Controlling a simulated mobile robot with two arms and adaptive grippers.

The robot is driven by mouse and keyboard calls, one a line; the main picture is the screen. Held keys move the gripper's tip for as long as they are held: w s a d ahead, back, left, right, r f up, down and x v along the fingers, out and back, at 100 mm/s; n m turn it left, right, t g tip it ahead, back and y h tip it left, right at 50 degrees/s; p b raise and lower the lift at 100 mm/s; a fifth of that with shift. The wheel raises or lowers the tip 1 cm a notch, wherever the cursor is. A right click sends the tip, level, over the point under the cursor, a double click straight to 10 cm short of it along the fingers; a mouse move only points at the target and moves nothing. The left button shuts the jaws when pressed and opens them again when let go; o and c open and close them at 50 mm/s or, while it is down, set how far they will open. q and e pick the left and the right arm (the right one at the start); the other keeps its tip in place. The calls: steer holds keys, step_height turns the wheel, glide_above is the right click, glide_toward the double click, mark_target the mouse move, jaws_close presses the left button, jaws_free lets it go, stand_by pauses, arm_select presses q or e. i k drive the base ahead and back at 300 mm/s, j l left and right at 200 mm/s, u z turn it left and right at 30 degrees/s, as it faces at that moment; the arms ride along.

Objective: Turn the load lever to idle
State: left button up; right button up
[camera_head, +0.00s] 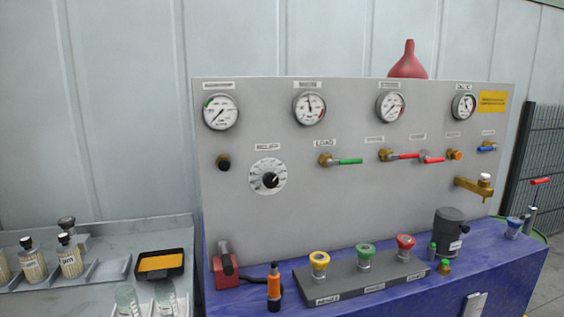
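The load lever (349,161) is a small green handle on a brass valve (326,160), under the label LOAD (324,143) on the grey upright panel (330,212). The green handle points horizontally to the right. I cannot read any idle marking near it. Neither of my grippers shows in the head view.
Red-handled valves (405,156) sit to the right of the load lever, and a black dial (269,179) to its left. Gauges line the panel's top. Below, a blue bench (495,265) carries a grey block (340,283) with coloured knobs, a red device (225,267) and an orange-black tool (274,289).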

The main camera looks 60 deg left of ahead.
mark_target(330, 163)
steer(key=u, duration=1.45)
